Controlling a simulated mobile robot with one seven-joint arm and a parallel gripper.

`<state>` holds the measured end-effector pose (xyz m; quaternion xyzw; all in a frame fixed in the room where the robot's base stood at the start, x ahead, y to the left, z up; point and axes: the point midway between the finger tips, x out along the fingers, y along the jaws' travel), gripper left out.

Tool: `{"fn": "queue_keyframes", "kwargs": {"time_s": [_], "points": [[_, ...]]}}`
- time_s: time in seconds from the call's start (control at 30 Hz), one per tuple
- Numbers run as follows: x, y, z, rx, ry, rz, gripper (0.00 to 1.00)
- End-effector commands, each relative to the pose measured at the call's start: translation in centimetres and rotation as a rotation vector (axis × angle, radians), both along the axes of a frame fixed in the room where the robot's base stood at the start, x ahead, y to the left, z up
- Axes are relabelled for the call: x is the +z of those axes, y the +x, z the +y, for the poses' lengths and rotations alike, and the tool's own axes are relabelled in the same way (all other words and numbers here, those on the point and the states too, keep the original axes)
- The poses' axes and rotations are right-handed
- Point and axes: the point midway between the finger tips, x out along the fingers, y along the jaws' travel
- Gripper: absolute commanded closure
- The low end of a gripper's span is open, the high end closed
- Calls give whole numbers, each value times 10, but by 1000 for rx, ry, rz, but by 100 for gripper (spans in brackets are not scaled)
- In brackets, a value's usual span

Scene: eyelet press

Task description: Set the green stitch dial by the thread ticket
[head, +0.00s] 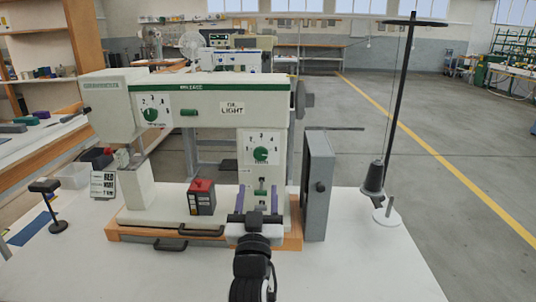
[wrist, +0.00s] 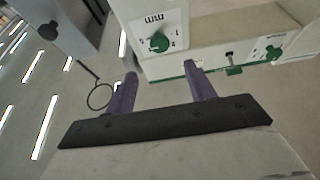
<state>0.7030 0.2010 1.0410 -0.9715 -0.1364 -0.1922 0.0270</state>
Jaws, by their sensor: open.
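A green dial (head: 261,154) with a numbered white plate is on the lower right of the machine front. It also shows in the wrist view (wrist: 160,42), where the plate is marked "mm". A second green dial (head: 152,113) with numbers is at the upper left. In the wrist view this second dial (wrist: 275,53) is at the right. My gripper (head: 257,200) is open and empty, with purple fingers below the lower dial, apart from it. The wrist view shows the fingers (wrist: 160,83). A grey thread cone (head: 373,178) stands at right; I cannot read any ticket on it.
A grey box (head: 318,185) with a black knob stands right of the machine. A red-topped block (head: 201,197) is at the front left of the base. A printed card (head: 103,185) and a black stand (head: 46,187) are farther left. The white table's front right (head: 370,270) is clear.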

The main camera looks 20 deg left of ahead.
Motion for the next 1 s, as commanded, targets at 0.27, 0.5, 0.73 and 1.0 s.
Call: {"fn": "queue_keyframes", "kwargs": {"time_s": [0.27, 0.5, 0.73, 1.0], "points": [[29, 54, 15, 0, 0, -2, 46], [42, 88, 25, 0, 1, -2, 46], [44, 100, 29, 1, 0, -2, 46], [44, 100, 29, 1, 0, -2, 50]]}}
